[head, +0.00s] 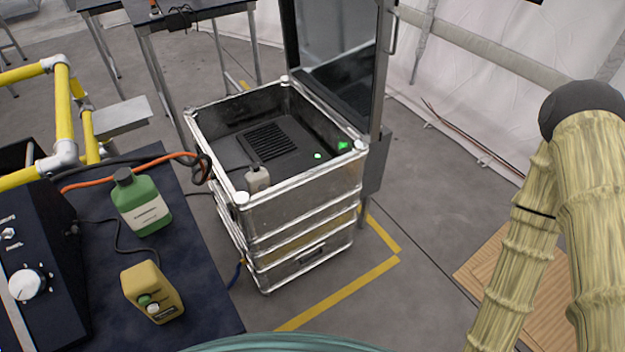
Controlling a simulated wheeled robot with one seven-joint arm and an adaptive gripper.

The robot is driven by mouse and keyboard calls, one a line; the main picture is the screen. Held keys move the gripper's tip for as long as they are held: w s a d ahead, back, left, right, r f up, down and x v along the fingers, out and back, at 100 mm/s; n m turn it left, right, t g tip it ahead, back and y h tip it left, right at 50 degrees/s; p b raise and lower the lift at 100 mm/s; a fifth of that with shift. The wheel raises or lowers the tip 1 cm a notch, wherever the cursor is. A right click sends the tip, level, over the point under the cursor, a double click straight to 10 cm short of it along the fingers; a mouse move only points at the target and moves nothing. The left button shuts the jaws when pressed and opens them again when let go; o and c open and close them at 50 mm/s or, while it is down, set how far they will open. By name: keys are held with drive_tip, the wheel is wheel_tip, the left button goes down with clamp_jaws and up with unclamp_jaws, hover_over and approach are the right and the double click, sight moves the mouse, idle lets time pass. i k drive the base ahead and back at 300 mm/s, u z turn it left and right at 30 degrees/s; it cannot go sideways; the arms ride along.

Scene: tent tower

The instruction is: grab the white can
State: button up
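A small whitish can (257,180) with a darker neck or top stands inside the open metal crate (300,195), close to its near left wall. The wall hides the lower part of the can. It is the only whitish can I can make out. My gripper is not visible in the head view, so I cannot see how it stands to the can.
A dark blue table (200,290) at left holds a green bottle (142,203), a yellow can (151,292) and a control box (30,260). Cables run toward the crate. A dark upright panel (335,60) stands behind it.

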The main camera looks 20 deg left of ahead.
sight(258, 174)
drive_tip(key=z, duration=1.45)
drive_tip(key=i, duration=1.3)
drive_tip(key=u, duration=2.75)
